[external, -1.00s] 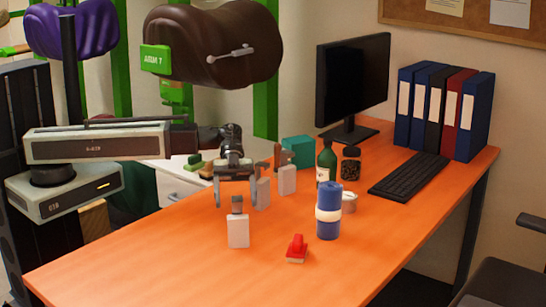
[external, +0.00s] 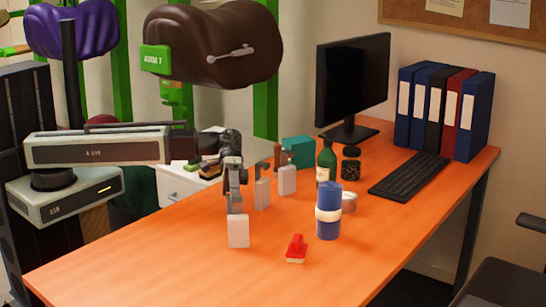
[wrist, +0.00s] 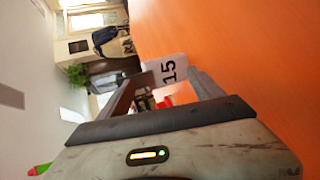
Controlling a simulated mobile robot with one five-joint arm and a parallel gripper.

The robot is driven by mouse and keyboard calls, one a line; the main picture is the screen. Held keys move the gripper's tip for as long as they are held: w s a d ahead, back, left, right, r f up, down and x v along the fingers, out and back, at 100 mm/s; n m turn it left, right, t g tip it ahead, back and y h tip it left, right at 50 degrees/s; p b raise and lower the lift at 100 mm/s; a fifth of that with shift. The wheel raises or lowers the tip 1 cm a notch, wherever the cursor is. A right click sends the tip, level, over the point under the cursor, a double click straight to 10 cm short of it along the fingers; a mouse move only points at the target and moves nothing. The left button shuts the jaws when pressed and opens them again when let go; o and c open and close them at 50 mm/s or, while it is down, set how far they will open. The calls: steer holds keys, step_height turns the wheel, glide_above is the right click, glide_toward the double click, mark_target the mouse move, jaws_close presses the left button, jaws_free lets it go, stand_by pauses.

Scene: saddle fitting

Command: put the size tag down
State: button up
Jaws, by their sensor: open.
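A white size tag (external: 238,232) with a grey upper part stands upright on the orange desk, near the left front. In the wrist view a white tag face (wrist: 168,72) marked 15 shows at the far end between my fingers. My gripper (external: 235,206) is directly above the front tag, pointing down, its fingers at the tag's grey top. The fingers are open in the wrist view (wrist: 166,80). Whether they touch the tag I cannot tell. Two similar tags, one nearer (external: 262,194) and one farther (external: 287,180), stand behind.
A red brush-like object (external: 296,249) lies right of the front tag. A blue and white cylinder (external: 328,212), a green bottle (external: 326,165) and a small tin (external: 349,202) stand farther right. The desk's front left (external: 140,265) is clear.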

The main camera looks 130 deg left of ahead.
mark_target(238, 230)
steer(key=n, duration=0.5)
steer(key=shift+d+f, duration=0.2)
steer(key=shift+f, duration=0.05)
steer(key=n, duration=0.3)
steer(key=shift+w+d, duration=0.15)
steer(key=shift+w, duration=0.05)
steer(key=n, duration=0.3)
steer(key=w+n, duration=0.1)
steer(key=shift+d+r+n, duration=0.2)
steer(key=shift+d+n, duration=0.1)
steer(key=n, duration=0.3)
steer(key=w+n, duration=0.1)
steer(key=shift+d+r+n, duration=0.1)
steer(key=shift+d+n, duration=0.2)
steer(key=b+x, duration=0.1)
steer(key=x, duration=0.1)
steer(key=b+x, duration=0.1)
steer(key=x, duration=0.2)
steer(key=f+b+x, duration=0.1)
steer(key=x, duration=0.1)
steer(key=shift+w+a+f, duration=0.1)
steer(key=shift+w, duration=0.3)
jaws_close()
step_height(238, 230, up, 10)
steer(key=p, duration=0.9)
steer(key=shift+p, duration=0.3)
